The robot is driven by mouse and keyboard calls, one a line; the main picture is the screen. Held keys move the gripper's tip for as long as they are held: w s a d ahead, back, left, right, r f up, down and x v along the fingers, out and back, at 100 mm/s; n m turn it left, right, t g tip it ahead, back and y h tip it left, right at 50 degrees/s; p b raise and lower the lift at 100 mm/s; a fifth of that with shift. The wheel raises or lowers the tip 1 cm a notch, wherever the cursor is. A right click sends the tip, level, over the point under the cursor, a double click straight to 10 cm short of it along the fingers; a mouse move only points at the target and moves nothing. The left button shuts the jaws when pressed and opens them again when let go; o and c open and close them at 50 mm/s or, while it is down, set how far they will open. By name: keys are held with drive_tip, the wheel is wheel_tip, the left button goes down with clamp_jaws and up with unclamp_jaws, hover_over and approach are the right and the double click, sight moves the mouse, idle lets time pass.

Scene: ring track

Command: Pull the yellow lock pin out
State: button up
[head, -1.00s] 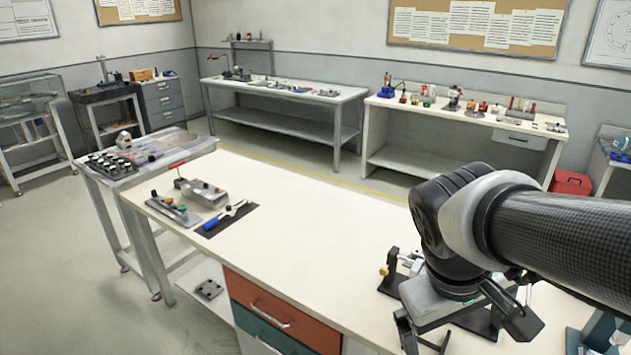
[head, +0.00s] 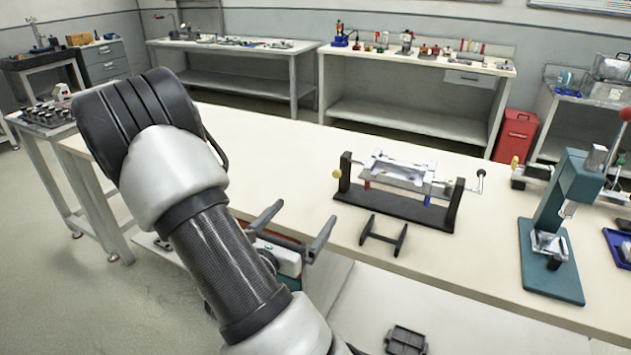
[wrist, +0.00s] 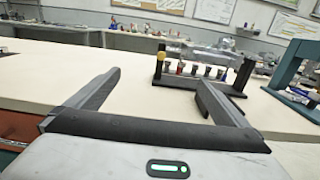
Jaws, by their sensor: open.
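The lock pin shows as a yellow round knob (head: 336,173) at the left upright of a black ring-track fixture (head: 395,203) on the long workbench. The knob also shows in the wrist view (wrist: 161,47), between my fingers but farther off. A silver-grey frame with red and blue parts sits between the fixture's two uprights. The pin's shaft is too small to make out. My gripper (head: 297,226) is open and empty, in front and left of the fixture, apart from the knob. Both fingers show in the wrist view (wrist: 158,82), pointing towards the bench.
A black stand (head: 383,238) lies in front of the fixture near the bench's front edge. A teal press (head: 549,230) stands to the right. Another fixture with a yellow knob (head: 515,162) is behind it. The benchtop left of the fixture is clear.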

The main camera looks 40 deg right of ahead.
drive_tip(key=x, duration=0.9)
drive_tip(key=shift+d, duration=0.2)
drive_tip(key=shift+s+a, duration=0.15)
drive_tip(key=v, duration=0.9)
drive_tip(key=shift+s+a, duration=0.15)
drive_tip(key=shift+a, duration=0.2)
